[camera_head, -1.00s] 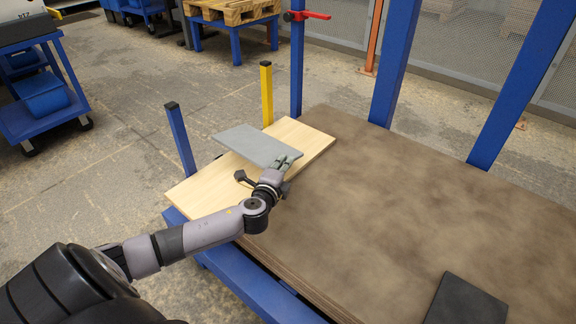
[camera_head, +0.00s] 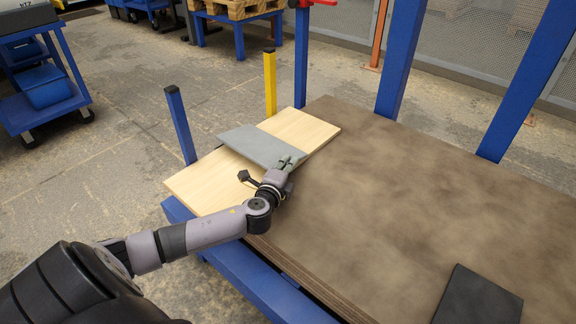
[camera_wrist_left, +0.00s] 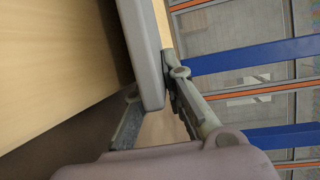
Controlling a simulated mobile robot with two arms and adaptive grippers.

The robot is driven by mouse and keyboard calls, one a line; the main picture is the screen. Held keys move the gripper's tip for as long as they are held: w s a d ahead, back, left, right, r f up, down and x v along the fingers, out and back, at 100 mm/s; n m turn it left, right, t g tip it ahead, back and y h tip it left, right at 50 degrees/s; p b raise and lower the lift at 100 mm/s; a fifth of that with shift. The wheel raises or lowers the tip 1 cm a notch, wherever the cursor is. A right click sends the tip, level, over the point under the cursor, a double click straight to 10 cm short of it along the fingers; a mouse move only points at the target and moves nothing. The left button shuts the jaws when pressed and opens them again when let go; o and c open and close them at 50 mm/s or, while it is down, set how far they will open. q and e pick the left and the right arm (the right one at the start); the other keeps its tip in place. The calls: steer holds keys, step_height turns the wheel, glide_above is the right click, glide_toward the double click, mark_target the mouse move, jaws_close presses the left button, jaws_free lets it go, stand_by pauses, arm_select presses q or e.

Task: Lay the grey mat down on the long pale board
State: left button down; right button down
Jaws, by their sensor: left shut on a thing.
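The grey mat (camera_head: 255,146) is over the middle of the long pale board (camera_head: 203,185) in the head view. My left gripper (camera_head: 288,161) is shut on the mat's near right edge. In the left wrist view the mat (camera_wrist_left: 146,50) shows edge-on between the two fingers (camera_wrist_left: 152,100), with the pale board (camera_wrist_left: 50,60) beside it. The mat hides the board's middle. I cannot tell whether its far edge touches the board. My right gripper is not in view.
The board lies on the left end of a brown-topped bench (camera_head: 400,200). A dark flat piece (camera_head: 478,297) lies at the bench's near right. Blue posts (camera_head: 181,125) and a yellow post (camera_head: 270,84) stand along the edges. The bench's middle is clear.

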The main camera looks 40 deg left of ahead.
arm_select(q)
steer(key=shift+f, duration=0.2)
steer(key=c, duration=1.6)
jaws_free()
steer(key=shift+s+f, duration=0.1)
steer(key=shift+f, duration=0.15)
steer(key=shift+c, duration=0.5)
steer(key=shift+o, duration=0.7)
